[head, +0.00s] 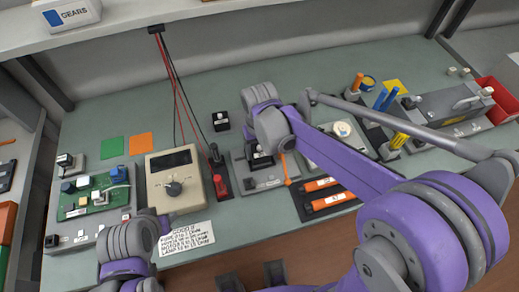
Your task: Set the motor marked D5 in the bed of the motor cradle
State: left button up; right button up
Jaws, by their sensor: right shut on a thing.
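My right gripper (261,160) points down over a grey plate with raised parts, which looks like the motor cradle (266,183). It is shut on a small dark thing, mostly hidden under my wrist; I cannot read a D5 mark on it. I cannot tell whether that thing touches the plate. A small black block with a light top (221,121) stands on the bench to the left of my right wrist. My left wrist is low at the left, in front of the meter, and its fingers are not clearly visible.
A beige meter (173,180) with red and black leads stands left of the plate. A green circuit board (95,192) lies further left. Orange cylinders (328,193) lie right of the plate, partly near my forearm. A red bin (499,98) is at the far right.

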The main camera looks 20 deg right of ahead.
jog(key=shift+r, duration=0.15)
dwell(0.3)
jog(key=o, duration=1.4)
jog(key=shift+o, duration=0.2)
notch_tip(320, 180, up, 11)
jog(key=shift+f+p, duration=0.1)
jog(key=shift+p, duration=0.4)
jog(key=shift+s, duration=0.1)
